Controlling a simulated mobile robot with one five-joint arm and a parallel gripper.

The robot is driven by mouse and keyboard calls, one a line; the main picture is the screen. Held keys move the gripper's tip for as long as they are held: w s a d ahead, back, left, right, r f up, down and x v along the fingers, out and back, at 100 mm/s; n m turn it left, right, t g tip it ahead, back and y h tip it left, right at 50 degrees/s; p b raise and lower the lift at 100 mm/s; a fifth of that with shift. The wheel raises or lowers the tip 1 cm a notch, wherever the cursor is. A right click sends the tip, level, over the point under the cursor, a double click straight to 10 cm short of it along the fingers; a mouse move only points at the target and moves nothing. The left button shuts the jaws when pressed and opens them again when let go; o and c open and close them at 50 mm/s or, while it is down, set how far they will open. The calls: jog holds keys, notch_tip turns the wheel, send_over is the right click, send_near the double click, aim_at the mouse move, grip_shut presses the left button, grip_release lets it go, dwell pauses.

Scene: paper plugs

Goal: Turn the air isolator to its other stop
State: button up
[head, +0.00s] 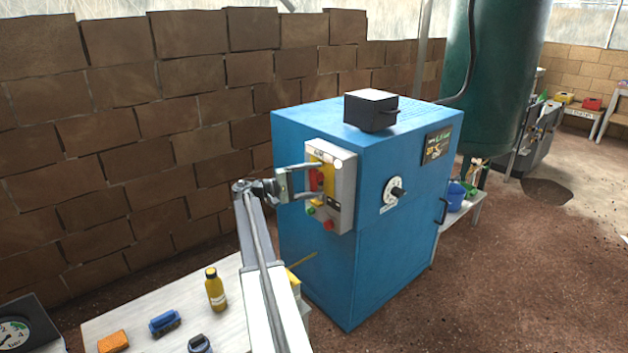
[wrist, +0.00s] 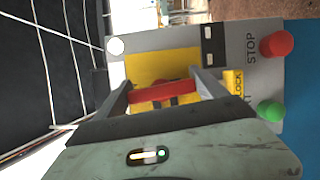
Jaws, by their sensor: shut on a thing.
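The air isolator is a red handle (wrist: 163,92) on a yellow plate (wrist: 165,66), set in a grey control box (head: 344,190) on the side of the blue cabinet. My gripper (wrist: 165,88) is at the box front, its two fingers on either side of the red handle and shut on it. In the wrist view the handle lies across the picture, slightly tilted. The fingers and palm hide its ends and the lower part of the plate. In the head view my gripper (head: 312,182) reaches the box from the left.
A red STOP button (wrist: 276,45) and a green button (wrist: 270,110) sit on the box beside the yellow plate. The blue cabinet (head: 320,270) carries a dial (head: 394,190). A table (head: 140,325) with a yellow bottle (head: 214,289) stands below my arm.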

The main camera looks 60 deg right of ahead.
jog(key=o, duration=1.3)
jog(key=shift+a, duration=0.1)
jog(key=v, duration=0.8)
